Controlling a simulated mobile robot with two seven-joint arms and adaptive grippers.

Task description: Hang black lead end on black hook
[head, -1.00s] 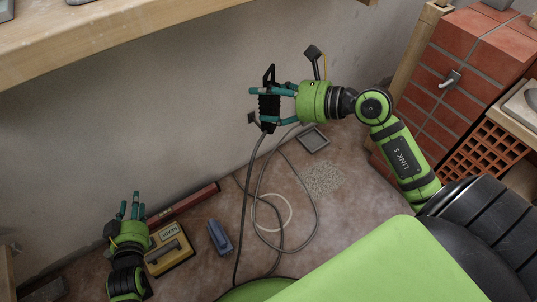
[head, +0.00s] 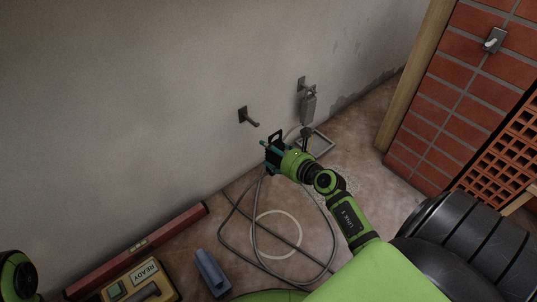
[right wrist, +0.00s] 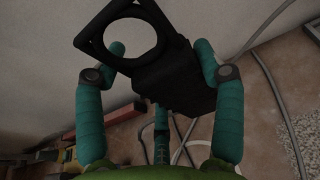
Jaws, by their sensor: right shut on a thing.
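My right gripper (head: 272,150) is shut on the black lead end (head: 276,138), a dark block with a loop on top. In the right wrist view the lead end (right wrist: 175,85) sits between the teal fingers, its ring-shaped loop (right wrist: 130,38) pointing up and away, tilted. A dark hook (head: 248,118), a peg on a square plate, sticks out of the wall, above and left of the lead end in the head view; the two appear apart. My left gripper is out of view; only a green and black arm part shows at the lower left.
A grey lead end (head: 308,108) hangs from another wall hook (head: 302,84) to the right. Cable loops (head: 262,240) lie on the floor. A red level (head: 140,245), a yellow READY box (head: 140,284) and a blue-grey block (head: 210,272) lie left. A brick wall stands right.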

